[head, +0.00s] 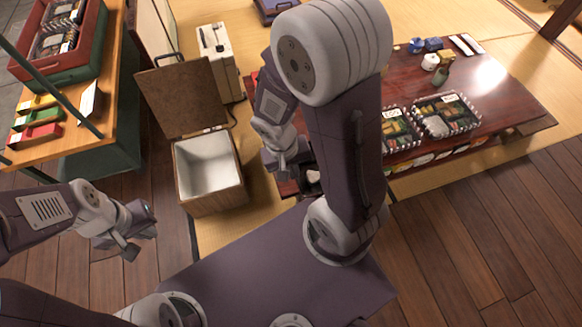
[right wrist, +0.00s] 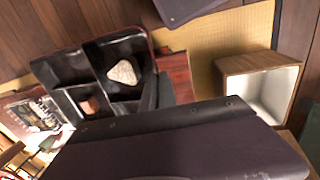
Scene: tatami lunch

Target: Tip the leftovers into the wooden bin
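The wooden bin (head: 212,198) stands open on the floor, its brown lid (head: 181,97) raised behind it and its white inside looking empty. It also shows at the right of the right wrist view (right wrist: 253,64). A black bento box (right wrist: 92,68) with compartments holds a white rice ball (right wrist: 124,72) and a small brown piece (right wrist: 90,105). My right gripper (right wrist: 156,92) appears shut on the box's wall. In the head view my right gripper (head: 290,165) is right of the bin, and my arm hides most of the box. My left gripper (head: 136,240) looks open and empty, left of the bin.
The low red-brown table (head: 487,80) carries filled bento boxes (head: 445,114), a bottle (head: 441,75) and cups. A wooden counter (head: 75,143) with a red crate (head: 88,50) stands at left. A cream appliance (head: 219,62) is behind the bin. Wooden floor lies clear in front.

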